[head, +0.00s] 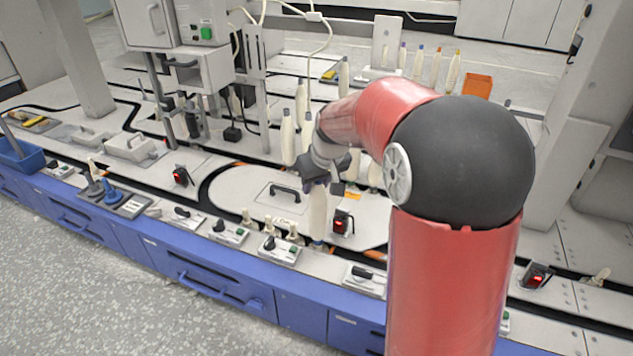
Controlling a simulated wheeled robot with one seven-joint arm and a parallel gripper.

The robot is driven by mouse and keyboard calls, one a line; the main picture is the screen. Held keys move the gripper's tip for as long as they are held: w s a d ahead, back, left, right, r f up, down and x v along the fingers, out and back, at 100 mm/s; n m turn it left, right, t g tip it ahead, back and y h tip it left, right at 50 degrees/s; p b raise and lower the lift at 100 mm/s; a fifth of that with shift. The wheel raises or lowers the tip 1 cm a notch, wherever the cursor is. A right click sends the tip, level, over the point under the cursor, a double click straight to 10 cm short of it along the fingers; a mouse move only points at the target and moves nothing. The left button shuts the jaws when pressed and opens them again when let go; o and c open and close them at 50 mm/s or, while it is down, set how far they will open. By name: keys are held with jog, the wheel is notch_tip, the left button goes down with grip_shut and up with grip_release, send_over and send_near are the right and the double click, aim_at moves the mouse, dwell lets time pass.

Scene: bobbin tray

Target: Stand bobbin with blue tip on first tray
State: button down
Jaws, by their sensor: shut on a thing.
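My gripper (320,180) is in the middle of the head view, pointing down and shut on a cream bobbin (318,212). The bobbin hangs roughly upright below the fingers, above or at the front of the white worktop. Its lower end looks bluish; its upper end is hidden by the gripper. Several other cream bobbins stand behind my gripper, among them one at the left (288,140). Another group stands at the back right, including a blue-tipped bobbin (418,63) and an orange-tipped bobbin (435,67). I cannot tell which tray is the first one.
A white plate with a black handle (285,189) lies left of the held bobbin. A small black switch box with a red light (342,222) is close on its right. Switch boxes (281,250) line the front edge. An orange box (477,86) stands at the back right.

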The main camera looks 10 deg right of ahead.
jog(key=shift+f, duration=0.2)
jog(key=c, duration=1.3)
grip_release()
jog(key=shift+r, duration=0.1)
jog(key=shift+p+v, duration=2.95)
jog(key=shift+v, duration=2.5)
